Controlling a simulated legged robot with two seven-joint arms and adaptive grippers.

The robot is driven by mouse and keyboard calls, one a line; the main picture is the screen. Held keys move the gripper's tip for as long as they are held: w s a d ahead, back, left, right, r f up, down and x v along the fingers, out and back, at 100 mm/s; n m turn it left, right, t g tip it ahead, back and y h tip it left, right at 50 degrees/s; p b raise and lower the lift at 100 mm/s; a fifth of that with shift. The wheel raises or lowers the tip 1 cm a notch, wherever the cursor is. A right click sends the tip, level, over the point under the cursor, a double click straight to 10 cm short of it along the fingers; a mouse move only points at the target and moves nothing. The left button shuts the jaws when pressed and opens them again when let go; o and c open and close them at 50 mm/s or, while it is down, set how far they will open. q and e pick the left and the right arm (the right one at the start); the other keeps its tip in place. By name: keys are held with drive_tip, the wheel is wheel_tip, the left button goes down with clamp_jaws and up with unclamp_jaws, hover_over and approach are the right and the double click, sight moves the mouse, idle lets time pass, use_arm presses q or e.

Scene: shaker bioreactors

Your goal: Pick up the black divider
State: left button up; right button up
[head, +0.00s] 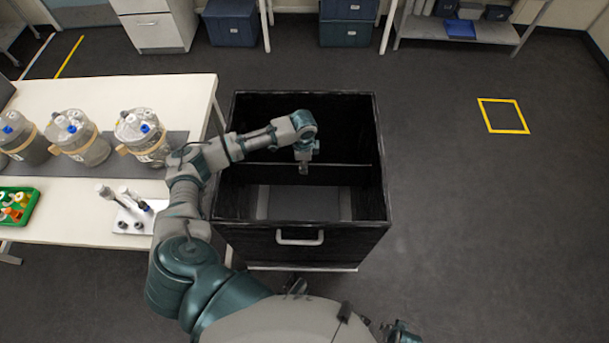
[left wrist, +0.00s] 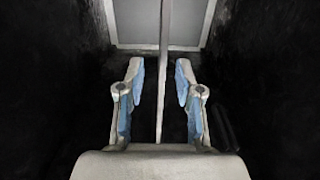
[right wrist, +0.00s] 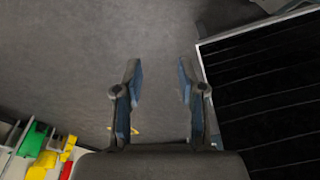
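The black divider (head: 345,174) stands upright across the inside of a black open-topped bin (head: 362,230). Its thin top edge runs from side to side. My left gripper (head: 303,169) points down into the bin at about the middle of that edge. In the left wrist view the divider (left wrist: 164,60) is a thin strip running between the two fingers of my left gripper (left wrist: 158,85). The fingers are open, with a gap on each side of the strip. My right gripper (right wrist: 160,80) is open and empty, above the dark floor.
A white table (head: 90,215) at the left carries lidded vessels (head: 85,140), a green rack (head: 15,205) and a small stand (head: 133,220). The bin has a front handle (head: 300,237). The floor right of it is clear, with a yellow square (head: 503,116).

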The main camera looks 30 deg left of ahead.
use_arm(q)
drive_tip(key=f, duration=0.2)
drive_tip(key=a+f+b, duration=0.1)
drive_tip(key=f, duration=0.2)
drive_tip(key=shift+a+f, duration=0.1)
drive_tip(key=shift+d+r, duration=0.25)
drive_tip(key=shift+d, duration=0.5)
drive_tip(key=shift+c, duration=0.2)
drive_tip(key=c, duration=0.4)
clamp_jaws()
drive_tip(key=shift+a+f, duration=0.15)
drive_tip(key=shift+a, duration=0.45)
use_arm(e)
drive_tip(key=shift+s+r, duration=0.1)
drive_tip(key=shift+r, duration=1.9)
